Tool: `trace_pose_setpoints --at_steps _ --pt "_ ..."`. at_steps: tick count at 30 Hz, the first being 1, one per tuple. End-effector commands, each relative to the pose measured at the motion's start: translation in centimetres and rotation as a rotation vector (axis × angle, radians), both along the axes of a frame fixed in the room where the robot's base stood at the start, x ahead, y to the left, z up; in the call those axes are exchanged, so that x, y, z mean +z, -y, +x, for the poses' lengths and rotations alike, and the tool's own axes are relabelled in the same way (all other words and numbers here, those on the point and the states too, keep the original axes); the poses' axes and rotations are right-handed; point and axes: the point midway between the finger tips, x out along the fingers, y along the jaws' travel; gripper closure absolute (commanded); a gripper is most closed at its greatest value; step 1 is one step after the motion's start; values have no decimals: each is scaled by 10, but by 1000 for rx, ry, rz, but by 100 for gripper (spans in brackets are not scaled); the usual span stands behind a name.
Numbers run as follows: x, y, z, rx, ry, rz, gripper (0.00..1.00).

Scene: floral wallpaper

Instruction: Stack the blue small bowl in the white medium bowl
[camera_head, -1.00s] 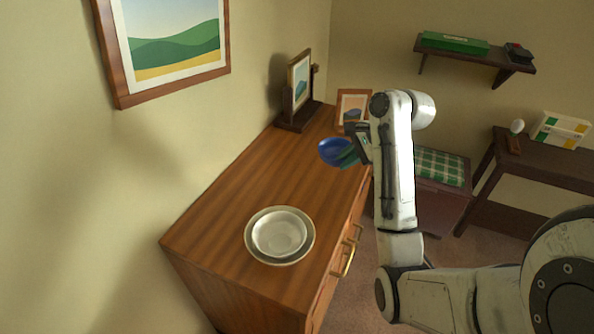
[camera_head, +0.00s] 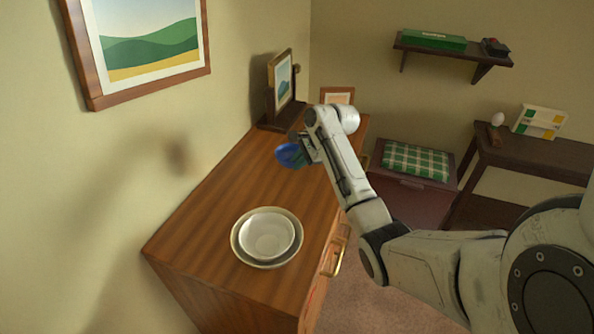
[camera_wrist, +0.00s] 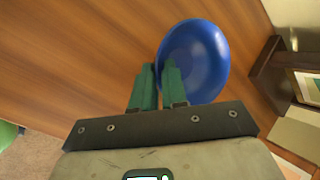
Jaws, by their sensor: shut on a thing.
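The blue small bowl (camera_head: 289,155) is above the far half of the wooden dresser top, held at its rim by my gripper (camera_head: 304,150). In the wrist view the blue bowl (camera_wrist: 196,58) lies beyond the green fingers of my gripper (camera_wrist: 158,75), with one finger over its near side. The white medium bowl (camera_head: 266,236) sits inside a wider, cream-rimmed dish (camera_head: 237,250) on the near part of the dresser. The blue bowl is well apart from the white bowl.
The dresser top (camera_head: 225,190) is clear between the bowls. Picture frames (camera_head: 282,80) stand at its far end by the wall. A bench with a green checked cushion (camera_head: 415,160) and a dark side table (camera_head: 540,150) are at the right.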

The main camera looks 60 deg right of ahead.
Motion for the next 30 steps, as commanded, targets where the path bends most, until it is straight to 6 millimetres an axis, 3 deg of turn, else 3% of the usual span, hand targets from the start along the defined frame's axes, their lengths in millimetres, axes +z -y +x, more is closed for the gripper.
trace_pose_setpoints --at_steps 12,23,24,30 --pt "-38 4 7 -1 -1 0 100" --pt "-42 3 7 0 0 0 100" --pt "-43 3 7 0 0 0 86" --pt "-42 3 7 0 0 0 67"
